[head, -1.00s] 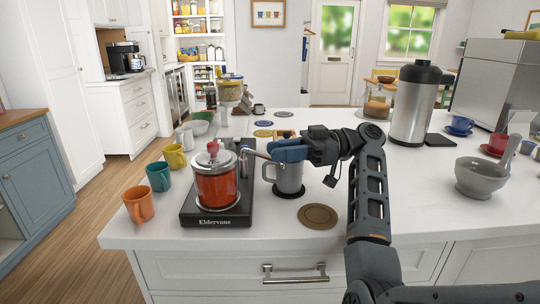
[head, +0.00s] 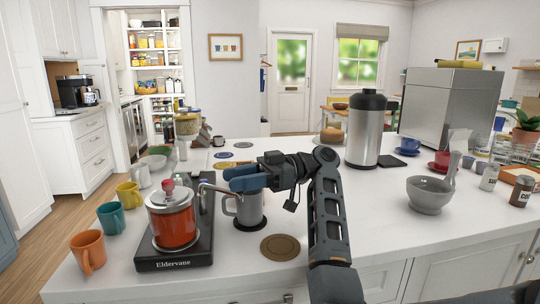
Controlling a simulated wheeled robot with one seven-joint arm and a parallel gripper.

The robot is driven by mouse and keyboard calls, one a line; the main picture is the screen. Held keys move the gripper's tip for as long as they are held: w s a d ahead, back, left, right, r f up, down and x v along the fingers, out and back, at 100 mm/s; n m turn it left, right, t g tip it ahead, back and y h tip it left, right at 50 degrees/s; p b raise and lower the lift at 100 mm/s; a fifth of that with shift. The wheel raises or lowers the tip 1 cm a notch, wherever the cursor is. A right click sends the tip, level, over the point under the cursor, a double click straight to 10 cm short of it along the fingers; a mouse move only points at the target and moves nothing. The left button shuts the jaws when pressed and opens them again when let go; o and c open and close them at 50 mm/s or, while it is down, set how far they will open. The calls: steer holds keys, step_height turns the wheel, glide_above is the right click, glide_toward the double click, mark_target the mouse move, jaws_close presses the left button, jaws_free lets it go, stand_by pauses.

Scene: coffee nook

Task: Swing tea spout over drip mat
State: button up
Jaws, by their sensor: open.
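The tea maker (head: 172,222) with red tea and a red-knobbed lid stands on a black base marked Eldervane at left. Its thin metal spout (head: 214,189) reaches right toward a grey mug (head: 249,209). The mug stands on a dark round mat (head: 251,226). A tan round mat (head: 283,247) lies bare in front and to the right. I cannot tell which is the drip mat. My gripper (head: 242,179) is open, its blue fingers over the mug and close to the spout's outer end. Whether they touch the spout is unclear, and the fingers hide part of the mug's rim.
Orange (head: 88,251), teal (head: 111,218) and yellow (head: 130,195) mugs line the counter's left side. A steel dispenser (head: 364,130) stands behind my arm. A grey bowl (head: 429,195) is at right. The white counter (head: 370,225) right of my forearm is clear.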

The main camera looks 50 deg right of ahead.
steer(key=r, duration=0.3)
steer(key=shift+s+d+r, duration=0.1)
steer(key=shift+s+d, duration=0.1)
steer(key=shift+d, duration=0.05)
steer(key=s+d+r+b, duration=0.1)
steer(key=s+d+r, duration=0.5)
steer(key=s+d, duration=0.1)
steer(key=shift+s+d+r, duration=0.25)
steer(key=shift+s+d, duration=0.05)
steer(key=shift+s, duration=0.15)
